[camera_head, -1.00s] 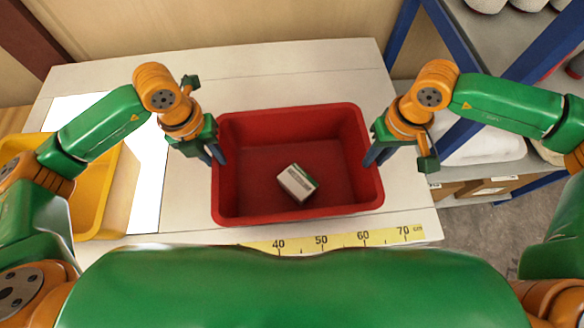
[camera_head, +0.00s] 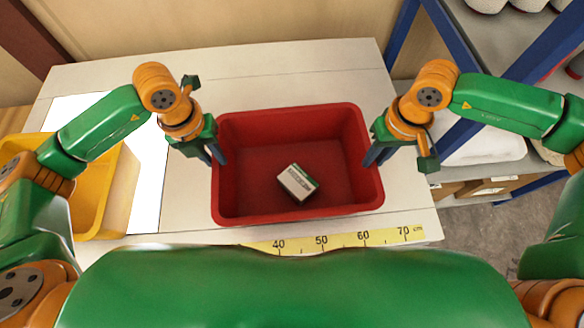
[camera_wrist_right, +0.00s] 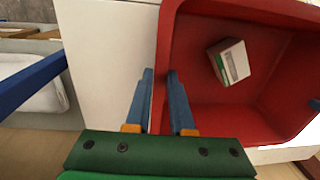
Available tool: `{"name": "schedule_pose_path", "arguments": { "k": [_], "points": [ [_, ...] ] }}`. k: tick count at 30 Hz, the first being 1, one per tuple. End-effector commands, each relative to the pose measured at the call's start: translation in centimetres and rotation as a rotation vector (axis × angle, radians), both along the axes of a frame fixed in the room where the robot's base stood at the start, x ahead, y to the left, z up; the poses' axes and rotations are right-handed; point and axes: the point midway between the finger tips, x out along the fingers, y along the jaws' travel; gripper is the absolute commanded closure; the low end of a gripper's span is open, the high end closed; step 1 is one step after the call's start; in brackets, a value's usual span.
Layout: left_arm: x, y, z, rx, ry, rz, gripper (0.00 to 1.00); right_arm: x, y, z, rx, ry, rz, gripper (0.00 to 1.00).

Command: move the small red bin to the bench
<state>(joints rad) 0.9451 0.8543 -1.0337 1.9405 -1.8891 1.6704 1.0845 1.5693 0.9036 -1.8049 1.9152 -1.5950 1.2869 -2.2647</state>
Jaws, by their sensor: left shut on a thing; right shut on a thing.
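The small red bin (camera_head: 300,217) is on the white bench (camera_head: 300,66), with a small white and green box (camera_head: 297,182) lying inside it. My left gripper (camera_head: 217,158) is shut on the bin's left wall. My right gripper (camera_head: 374,157) is shut on the bin's right wall. In the right wrist view the fingers (camera_wrist_right: 160,95) straddle the wall of the red bin (camera_wrist_right: 262,98), and the box (camera_wrist_right: 230,61) shows inside. The bin looks level; I cannot tell whether its underside touches the bench top.
A yellow bin (camera_head: 92,190) stands at the left by a white panel (camera_head: 150,180). A yellow measuring strip (camera_head: 342,240) runs along the bench's front edge. A blue-framed shelf (camera_head: 440,40) stands at the right. The bench behind the red bin is clear.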

Motion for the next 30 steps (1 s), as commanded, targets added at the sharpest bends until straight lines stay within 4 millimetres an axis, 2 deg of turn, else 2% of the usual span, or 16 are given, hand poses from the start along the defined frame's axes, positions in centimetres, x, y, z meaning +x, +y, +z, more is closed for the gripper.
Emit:
{"name": "schedule_pose_path", "arguments": {
  "k": [1, 14, 17, 24, 30],
  "points": [
    [0.0, -0.7, 0.1, -0.022, -0.004, -0.01, 1.0, 0.0, 0.7, 0.2, 0.02, -0.004, 0.008, 1.0],
    [0.0, -0.7, 0.3, -0.023, -0.005, -0.011, 1.0, 0.0, 0.7, 0.4, 0.021, -0.004, 0.009, 1.0],
    [0.0, -0.7, 1.2, -0.023, -0.005, -0.011, 1.0, 0.0, 0.7, 1.3, 0.021, -0.004, 0.009, 1.0],
    [0.0, -0.7, 5.2, -0.022, -0.004, -0.011, 1.0, 0.0, 0.7, 5.3, 0.021, -0.004, 0.009, 1.0],
    [0.0, -0.7, 5.2, -0.022, -0.004, -0.011, 1.0, 0.0, 0.7, 5.3, 0.021, -0.004, 0.009, 1.0]
  ]
}}
